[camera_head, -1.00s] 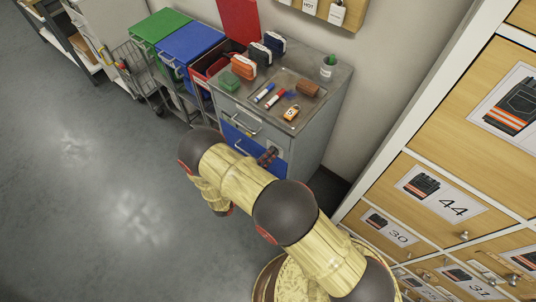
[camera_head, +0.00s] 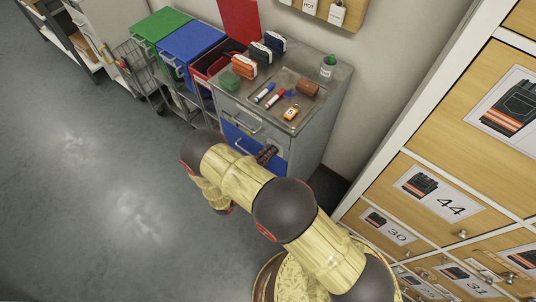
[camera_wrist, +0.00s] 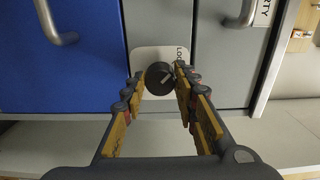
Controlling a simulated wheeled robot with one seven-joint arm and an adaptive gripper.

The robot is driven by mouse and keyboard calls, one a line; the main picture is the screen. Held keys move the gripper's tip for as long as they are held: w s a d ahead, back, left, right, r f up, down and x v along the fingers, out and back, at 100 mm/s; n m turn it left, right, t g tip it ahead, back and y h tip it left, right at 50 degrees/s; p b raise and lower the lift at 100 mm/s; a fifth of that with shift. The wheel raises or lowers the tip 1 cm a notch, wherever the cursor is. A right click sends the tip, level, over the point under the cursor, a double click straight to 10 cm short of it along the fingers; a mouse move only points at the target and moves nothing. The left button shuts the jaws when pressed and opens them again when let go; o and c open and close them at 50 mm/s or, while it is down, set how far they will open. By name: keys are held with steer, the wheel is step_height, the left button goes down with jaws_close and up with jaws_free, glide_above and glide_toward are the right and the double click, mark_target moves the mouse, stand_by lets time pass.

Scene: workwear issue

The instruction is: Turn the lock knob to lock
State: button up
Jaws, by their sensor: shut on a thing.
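The lock knob (camera_wrist: 160,78) is dark and round with a light pointer mark, on a white plate (camera_wrist: 149,56) on the cabinet front in the wrist view. The mark slants up to the right, and part of the plate's lettering shows beside it. My gripper (camera_wrist: 159,83) has its fingers on either side of the knob and is shut on it. In the head view my gripper (camera_head: 267,155) is at the grey cabinet (camera_head: 318,125) front, and the knob itself is hidden there.
A blue drawer front (camera_wrist: 65,65) with a handle lies left of the knob. A grey door (camera_wrist: 225,55) with a handle is at right. Small items lie on the cabinet top. Wooden numbered drawers (camera_head: 440,200) stand close on the right. Open floor lies left.

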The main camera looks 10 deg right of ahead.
stand_by(0.3)
steer(key=o, duration=1.1)
steer(key=shift+o, duration=0.3)
steer(key=v, duration=1.2)
